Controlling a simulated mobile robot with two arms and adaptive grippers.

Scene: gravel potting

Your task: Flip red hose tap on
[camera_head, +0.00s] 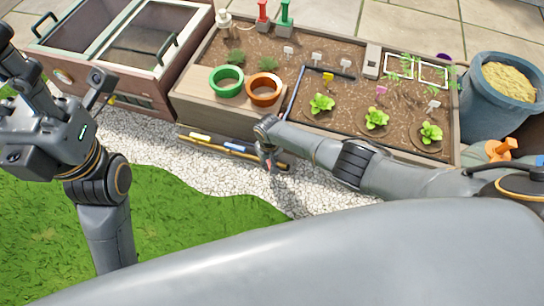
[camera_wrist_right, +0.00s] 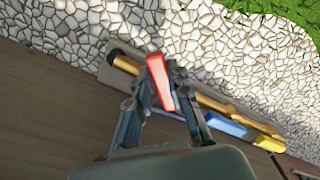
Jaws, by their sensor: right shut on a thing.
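My right gripper (camera_head: 268,160) hangs in front of the wooden planter, above the gravel, its fingers small in the head view. In the right wrist view, my right gripper (camera_wrist_right: 160,85) is shut on a short red piece (camera_wrist_right: 160,82) that sticks out between the fingertips. Two upright pieces, one red (camera_head: 262,15) and one green (camera_head: 285,14), stand at the planter's back edge. My left gripper (camera_head: 18,75) is at the far left; its fingers are not clear enough to read.
A low ledge along the planter's front holds a yellow-brown bar (camera_wrist_right: 210,103), a blue piece (camera_wrist_right: 224,124) and yellow pieces. Green (camera_head: 226,81) and orange (camera_head: 264,89) pots stand on the planter. A blue-grey bucket (camera_head: 484,112) is at right. White gravel (camera_head: 225,173) and grass lie in front.

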